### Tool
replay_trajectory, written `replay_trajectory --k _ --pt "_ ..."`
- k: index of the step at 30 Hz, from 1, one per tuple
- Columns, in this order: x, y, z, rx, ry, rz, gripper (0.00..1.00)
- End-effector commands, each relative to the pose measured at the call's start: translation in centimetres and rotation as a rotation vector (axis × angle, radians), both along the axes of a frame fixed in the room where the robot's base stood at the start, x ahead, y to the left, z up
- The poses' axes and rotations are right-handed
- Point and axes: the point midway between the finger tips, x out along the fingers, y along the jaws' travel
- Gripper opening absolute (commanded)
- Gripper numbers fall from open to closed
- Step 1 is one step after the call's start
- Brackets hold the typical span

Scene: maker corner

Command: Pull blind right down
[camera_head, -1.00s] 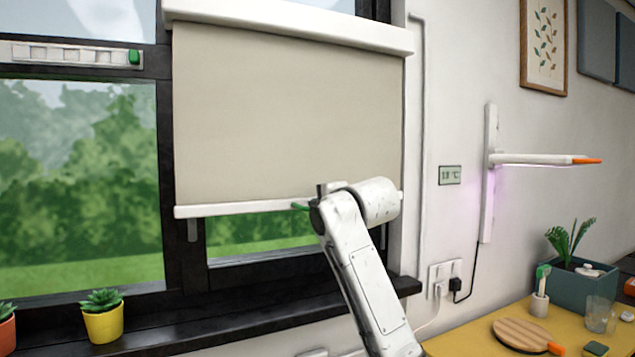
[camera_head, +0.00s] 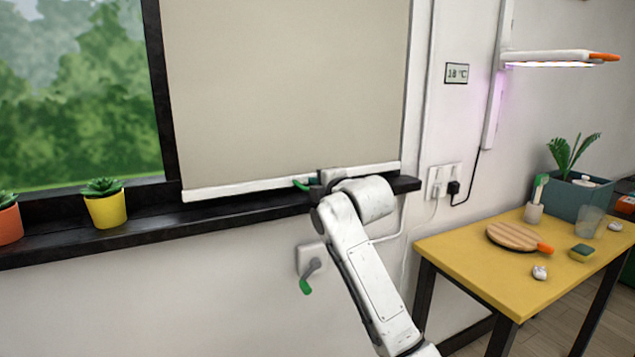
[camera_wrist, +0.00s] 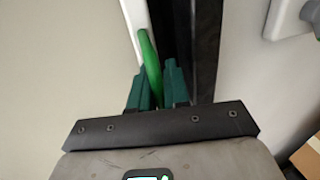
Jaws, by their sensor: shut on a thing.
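The right blind (camera_head: 285,90) is a beige sheet that covers its window pane down to the sill. Its white bottom bar (camera_head: 240,188) lies at the level of the dark window sill, tilted slightly in the picture. A green pull handle (camera_head: 300,185) sticks out at the bar's middle. In the wrist view, the green handle (camera_wrist: 149,65) passes between the dark green fingers of my gripper (camera_wrist: 158,88), which is shut on it. The white bar (camera_wrist: 134,22) runs just beside the handle.
The dark sill (camera_head: 150,222) holds a yellow plant pot (camera_head: 106,210) and an orange one (camera_head: 9,224) at left. A wall fitting with a green lever (camera_head: 306,286) sits below. A yellow table (camera_head: 480,265) with several items stands at right.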

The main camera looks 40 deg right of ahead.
Motion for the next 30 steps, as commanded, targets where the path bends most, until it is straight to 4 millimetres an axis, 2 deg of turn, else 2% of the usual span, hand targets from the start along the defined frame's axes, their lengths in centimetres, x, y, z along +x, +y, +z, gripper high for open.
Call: replay_trajectory --k 1,9,10,16,25,30 --pt "-0.1 -0.1 -0.6 0.004 0.01 -0.002 0.0" --pt "-0.1 -0.1 -0.9 0.006 0.017 -0.002 0.0" --pt "-0.1 -0.1 -1.0 0.008 0.018 -0.003 0.17" --pt "0.0 -0.1 -0.9 0.007 0.015 -0.002 0.36" --pt "-0.2 0.0 -0.5 0.004 0.009 -0.001 0.37" --pt "-1.7 0.5 -0.2 0.004 0.008 0.0 0.37"
